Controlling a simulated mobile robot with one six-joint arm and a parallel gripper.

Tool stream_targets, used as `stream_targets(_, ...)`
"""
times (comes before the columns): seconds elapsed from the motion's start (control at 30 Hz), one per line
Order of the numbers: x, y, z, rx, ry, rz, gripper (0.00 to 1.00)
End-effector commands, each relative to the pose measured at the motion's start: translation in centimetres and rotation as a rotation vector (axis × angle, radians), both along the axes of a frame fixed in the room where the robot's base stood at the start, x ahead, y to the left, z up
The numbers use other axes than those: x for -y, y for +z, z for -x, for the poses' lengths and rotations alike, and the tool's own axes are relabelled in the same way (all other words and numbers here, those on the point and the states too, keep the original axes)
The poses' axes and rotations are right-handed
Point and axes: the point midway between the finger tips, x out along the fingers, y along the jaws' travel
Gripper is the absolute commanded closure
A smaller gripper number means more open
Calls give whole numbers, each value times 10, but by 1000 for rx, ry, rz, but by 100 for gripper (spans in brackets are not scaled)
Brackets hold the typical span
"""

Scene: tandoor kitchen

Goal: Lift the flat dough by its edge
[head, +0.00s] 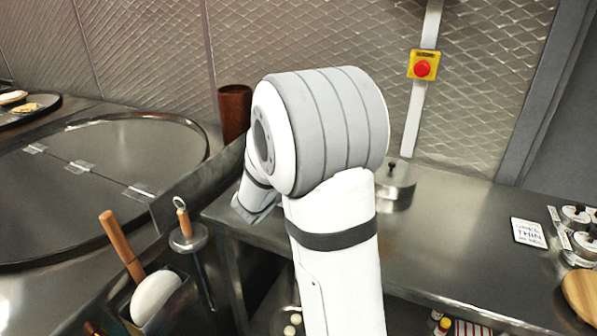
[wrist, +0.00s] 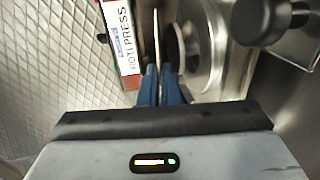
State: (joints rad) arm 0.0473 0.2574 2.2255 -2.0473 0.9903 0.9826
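In the wrist view, a thin pale strip (wrist: 156,35) is seen edge-on, running from the top of the picture down to between my fingertips. It looks like the edge of the flat dough, but its face does not show. My gripper (wrist: 159,72) has its two blue fingers close together, one on each side of the strip's near end. I cannot tell whether they touch it. A box labelled ROTI PRESS (wrist: 120,42) is just left of the strip, and a round metal part (wrist: 177,48) is just right. My arm hides the gripper and dough in the head view.
In the head view, a brown cup (head: 234,112) stands behind my arm and a lidded metal container (head: 397,186) to its right. A large round lid (head: 85,185) is at left. A red button (head: 422,69) is on the wall. The right counter has clear room.

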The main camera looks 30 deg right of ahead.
Motion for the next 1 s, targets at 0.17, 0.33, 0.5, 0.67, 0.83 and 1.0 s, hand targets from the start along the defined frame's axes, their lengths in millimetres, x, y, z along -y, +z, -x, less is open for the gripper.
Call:
stream_targets(0.17,-21,9,16,3,4,-1,100)
stream_targets(0.33,-40,18,30,2,5,0,100)
stream_targets(0.5,-60,27,45,2,5,0,100)
stream_targets(0.67,-77,36,59,2,6,-1,100)
stream_targets(0.83,-96,44,73,2,5,0,100)
stream_targets(1.0,-105,48,82,0,3,0,100)
